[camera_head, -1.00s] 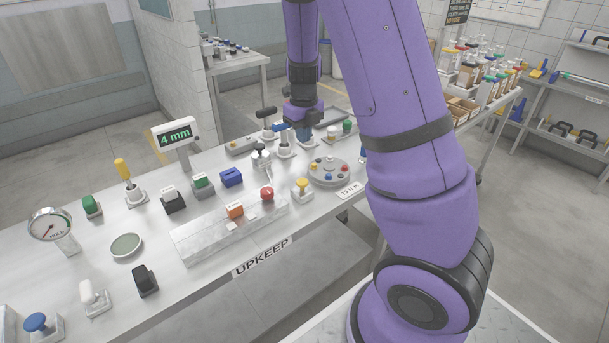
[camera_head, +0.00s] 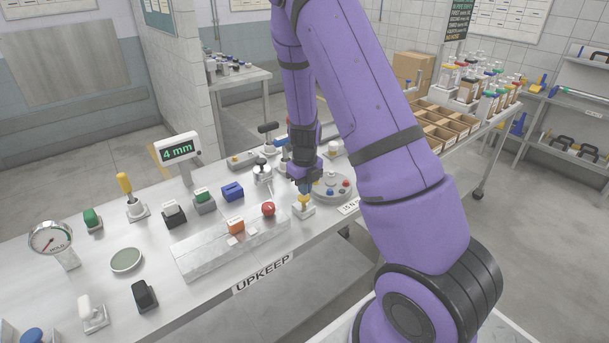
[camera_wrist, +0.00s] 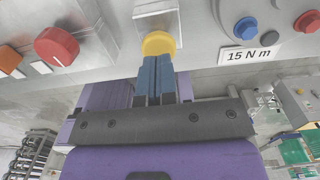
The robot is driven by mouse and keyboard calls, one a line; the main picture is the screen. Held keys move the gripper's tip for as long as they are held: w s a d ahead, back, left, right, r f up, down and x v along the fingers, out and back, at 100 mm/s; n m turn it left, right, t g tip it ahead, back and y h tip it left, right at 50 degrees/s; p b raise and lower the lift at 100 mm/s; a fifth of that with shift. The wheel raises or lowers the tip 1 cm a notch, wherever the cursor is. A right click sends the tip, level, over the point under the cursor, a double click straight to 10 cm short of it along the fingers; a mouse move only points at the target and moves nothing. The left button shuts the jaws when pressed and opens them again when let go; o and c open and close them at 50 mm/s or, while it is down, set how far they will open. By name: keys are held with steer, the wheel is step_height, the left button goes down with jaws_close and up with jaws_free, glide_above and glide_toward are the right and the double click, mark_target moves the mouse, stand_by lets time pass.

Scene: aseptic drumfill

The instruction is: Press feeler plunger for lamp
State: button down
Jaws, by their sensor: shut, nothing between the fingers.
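A yellow-capped plunger (camera_head: 304,199) stands on a small pale base near the front edge of the bench, right of the red knob. In the wrist view the yellow cap (camera_wrist: 158,43) lies just beyond my blue fingertips. My gripper (camera_head: 305,187) is shut and empty, with its fingers (camera_wrist: 155,62) side by side, directly over the cap. The tips overlap the cap's edge in the wrist view; I cannot tell whether they touch it. The gripper partly hides the plunger's top in the head view.
A metal block with a red knob (camera_head: 268,209) and an orange button (camera_head: 236,225) lies to the left. Levers stand behind. A display (camera_head: 177,149) reads 4 mm.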

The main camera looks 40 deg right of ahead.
steer(key=shift+f, duration=0.7)
